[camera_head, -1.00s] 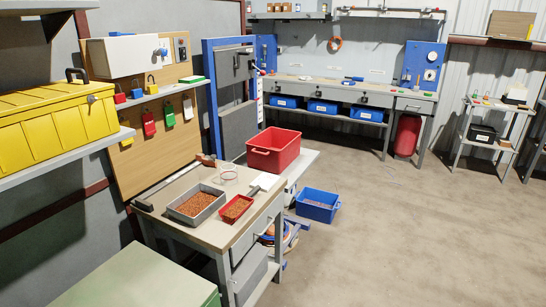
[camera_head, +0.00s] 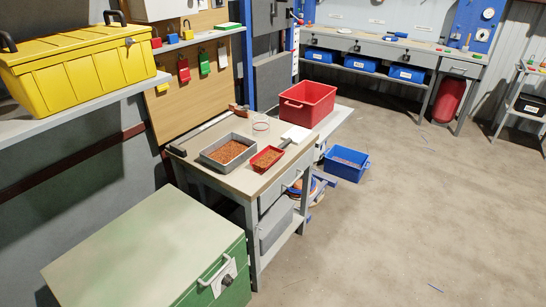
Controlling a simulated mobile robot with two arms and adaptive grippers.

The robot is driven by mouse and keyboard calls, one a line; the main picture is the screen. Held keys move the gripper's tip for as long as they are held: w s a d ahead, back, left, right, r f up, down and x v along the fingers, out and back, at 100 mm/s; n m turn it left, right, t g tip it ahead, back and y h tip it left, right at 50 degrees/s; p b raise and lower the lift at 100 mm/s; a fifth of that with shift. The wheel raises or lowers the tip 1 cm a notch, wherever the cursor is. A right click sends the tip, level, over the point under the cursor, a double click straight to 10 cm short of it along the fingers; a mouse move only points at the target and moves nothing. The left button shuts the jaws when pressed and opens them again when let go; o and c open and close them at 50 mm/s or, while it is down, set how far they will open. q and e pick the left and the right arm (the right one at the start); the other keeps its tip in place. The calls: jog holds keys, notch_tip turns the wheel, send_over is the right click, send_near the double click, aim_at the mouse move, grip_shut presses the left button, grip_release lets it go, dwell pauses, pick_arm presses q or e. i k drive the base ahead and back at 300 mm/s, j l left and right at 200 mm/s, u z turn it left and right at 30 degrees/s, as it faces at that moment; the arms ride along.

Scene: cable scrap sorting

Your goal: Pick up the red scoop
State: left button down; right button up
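The red scoop (camera_head: 267,158) lies on the workbench (camera_head: 243,184), with brown granules in it and a grey handle pointing to the back right. It is just right of a grey tray (camera_head: 229,151) of similar granules. A white flat piece (camera_head: 297,133) lies close to the handle's end. Neither of my grippers shows in the head view.
A large red bin (camera_head: 307,103) stands behind the scoop, and a clear round container (camera_head: 261,127) stands behind the tray. A green cabinet (camera_head: 150,245) is in the front left. A blue crate (camera_head: 346,163) sits on the floor right of the bench. Open floor lies to the right.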

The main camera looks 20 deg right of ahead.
aim_at(262, 162)
jog(key=i+l+u, duration=0.1)
jog(key=i+l, duration=0.15)
jog(key=i+l+u, duration=0.1)
jog(key=i+l, duration=0.15)
jog(key=l, duration=0.2)
jog(key=i+l+u, duration=0.1)
jog(key=i+l, duration=0.35)
jog(key=l, duration=0.3)
jog(key=i+u, duration=0.05)
